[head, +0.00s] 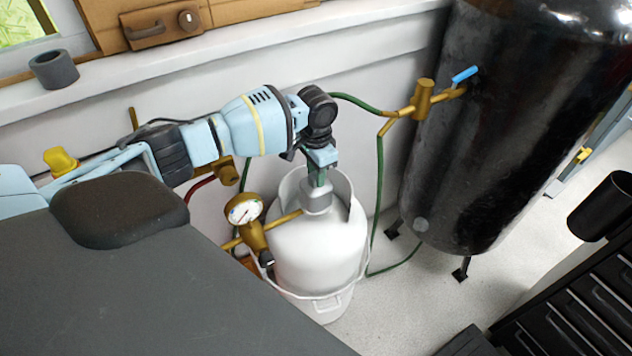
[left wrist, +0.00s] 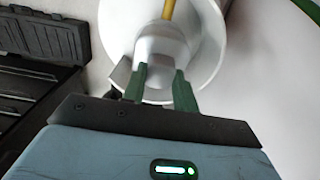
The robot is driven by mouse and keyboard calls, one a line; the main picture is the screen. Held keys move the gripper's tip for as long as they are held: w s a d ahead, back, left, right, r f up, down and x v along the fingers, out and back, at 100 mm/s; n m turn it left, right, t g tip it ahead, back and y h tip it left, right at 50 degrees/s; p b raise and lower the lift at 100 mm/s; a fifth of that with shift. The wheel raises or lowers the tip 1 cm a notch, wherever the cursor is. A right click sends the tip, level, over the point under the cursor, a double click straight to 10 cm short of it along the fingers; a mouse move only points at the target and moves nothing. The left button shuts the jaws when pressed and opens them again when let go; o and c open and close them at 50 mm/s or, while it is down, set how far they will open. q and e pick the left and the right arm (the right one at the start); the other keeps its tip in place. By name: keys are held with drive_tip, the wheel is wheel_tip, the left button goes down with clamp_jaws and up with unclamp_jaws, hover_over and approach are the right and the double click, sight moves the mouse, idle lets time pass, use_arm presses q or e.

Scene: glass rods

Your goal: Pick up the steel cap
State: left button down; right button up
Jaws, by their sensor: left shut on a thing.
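The steel cap (head: 317,198) is a grey, rounded piece at the top of the white gas cylinder (head: 318,248), inside its raised collar. My left gripper (head: 319,178) reaches down to it from above and is shut on it. In the left wrist view, the green fingers of my left gripper (left wrist: 160,88) stand on both sides of the pale steel cap (left wrist: 160,50). I cannot tell whether the cap is still touching the cylinder. My right gripper is not in view.
A brass regulator with a round gauge (head: 243,209) sits left of the cylinder, its pipe running to the cylinder top. Green hoses pass behind and right. A large black tank (head: 490,130) stands at the right, a black drawer cabinet (head: 575,310) at lower right.

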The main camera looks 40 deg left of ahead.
use_arm(q)
wheel_tip(320, 180, up, 10)
drive_tip(key=p, duration=0.1)
idle(0.6)
